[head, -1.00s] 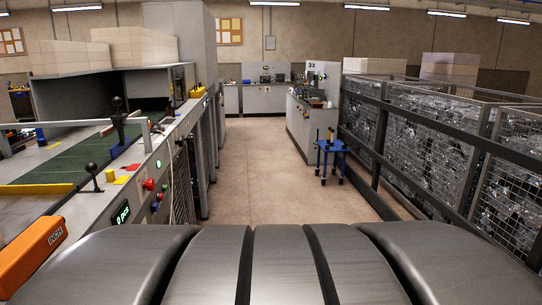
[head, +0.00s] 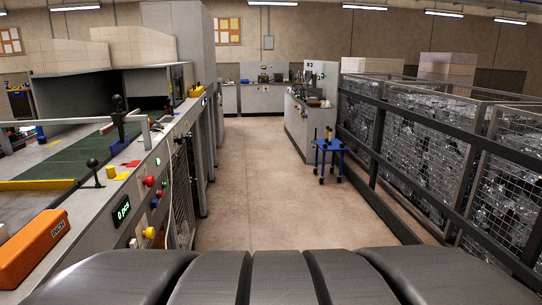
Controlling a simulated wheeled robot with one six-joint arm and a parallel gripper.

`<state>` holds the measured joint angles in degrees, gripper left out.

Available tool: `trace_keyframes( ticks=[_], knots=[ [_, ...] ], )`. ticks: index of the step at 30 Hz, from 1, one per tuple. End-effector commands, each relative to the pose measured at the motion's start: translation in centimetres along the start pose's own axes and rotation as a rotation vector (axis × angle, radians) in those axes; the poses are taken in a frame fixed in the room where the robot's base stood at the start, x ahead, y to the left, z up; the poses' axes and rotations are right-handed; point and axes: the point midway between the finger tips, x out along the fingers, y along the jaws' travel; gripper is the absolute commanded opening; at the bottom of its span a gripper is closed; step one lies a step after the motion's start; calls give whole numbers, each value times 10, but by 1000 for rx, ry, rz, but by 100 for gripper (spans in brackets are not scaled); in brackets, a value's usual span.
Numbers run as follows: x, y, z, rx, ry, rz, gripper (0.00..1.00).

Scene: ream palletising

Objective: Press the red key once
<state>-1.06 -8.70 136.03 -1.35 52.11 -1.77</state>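A red round key (head: 148,181) sits on the sloping front panel of the grey machine at the left, in the head view. A smaller red spot (head: 159,193) is just below it to the right. A yellow key (head: 149,232) is lower on the same panel, beside a small white one (head: 133,242). A dark display (head: 121,211) with green characters reading "0 pcs" is left of them. My gripper is not in the picture, so its distance from the red key cannot be told. Nothing covers the red key.
An orange box marked INCH (head: 33,248) lies on the machine's near edge. A black ball-topped lever (head: 93,172) stands behind the panel. A blue trolley (head: 329,158) stands in the aisle. Wire cages (head: 425,150) line the right. The aisle floor (head: 265,190) between is clear.

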Motion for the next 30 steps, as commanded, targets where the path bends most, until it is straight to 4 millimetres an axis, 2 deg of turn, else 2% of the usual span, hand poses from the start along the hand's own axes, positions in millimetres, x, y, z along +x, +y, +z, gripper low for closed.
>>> trace_keyframes(
  ticks=[1, 3, 30],
  knots=[
    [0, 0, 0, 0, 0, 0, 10],
    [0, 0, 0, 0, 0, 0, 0],
    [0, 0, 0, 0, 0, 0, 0]
  ],
)
